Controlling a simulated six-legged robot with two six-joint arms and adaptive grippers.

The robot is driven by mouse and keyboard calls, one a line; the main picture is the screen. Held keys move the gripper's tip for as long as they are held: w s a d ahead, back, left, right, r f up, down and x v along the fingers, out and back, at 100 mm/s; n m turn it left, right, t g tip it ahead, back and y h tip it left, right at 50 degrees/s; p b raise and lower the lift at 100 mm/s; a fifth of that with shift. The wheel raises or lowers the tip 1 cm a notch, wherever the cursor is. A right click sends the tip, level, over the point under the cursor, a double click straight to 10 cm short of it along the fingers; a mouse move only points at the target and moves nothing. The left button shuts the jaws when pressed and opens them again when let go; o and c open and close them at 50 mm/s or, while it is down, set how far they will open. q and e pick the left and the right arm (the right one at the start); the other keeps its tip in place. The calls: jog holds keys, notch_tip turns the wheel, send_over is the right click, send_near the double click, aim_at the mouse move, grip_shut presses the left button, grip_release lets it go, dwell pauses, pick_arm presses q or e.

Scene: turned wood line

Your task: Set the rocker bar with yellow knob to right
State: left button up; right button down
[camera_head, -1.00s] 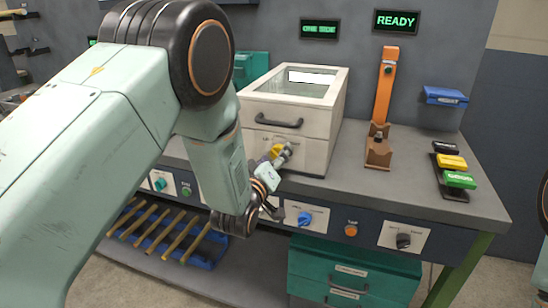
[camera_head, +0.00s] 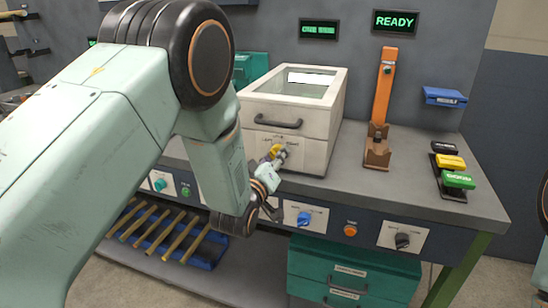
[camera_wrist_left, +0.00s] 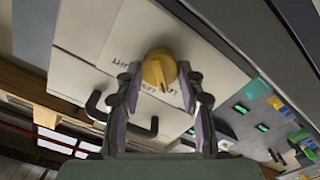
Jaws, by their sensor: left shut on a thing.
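The yellow knob (camera_head: 276,150) is on the front of the white lidded box, below its dark handle. In the left wrist view the round yellow knob (camera_wrist_left: 159,66) sits against a pale panel with small printed letters. My left gripper (camera_head: 279,158) is at this front and shut on the knob. In the wrist view its two fingers (camera_wrist_left: 159,78) stand on either side of the knob. The gripper hides part of the knob in the head view, and I cannot tell which side the rocker bar is set to. My right gripper is not in view.
The white box (camera_head: 318,153) stands on the grey bench (camera_head: 400,195). Below on the bench front are a blue knob (camera_head: 304,218), an orange button (camera_head: 350,230) and a black knob (camera_head: 402,240). An orange post (camera_head: 384,85) stands right of the box.

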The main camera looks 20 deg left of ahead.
pick_arm(q)
jog(key=shift+r+m, duration=0.1)
jog(key=shift+m, duration=0.2)
jog(key=shift+w+r+m, duration=0.1)
jog(key=shift+m, duration=2.1)
jog(key=shift+d+m, duration=0.15)
jog(key=shift+m, duration=7.15)
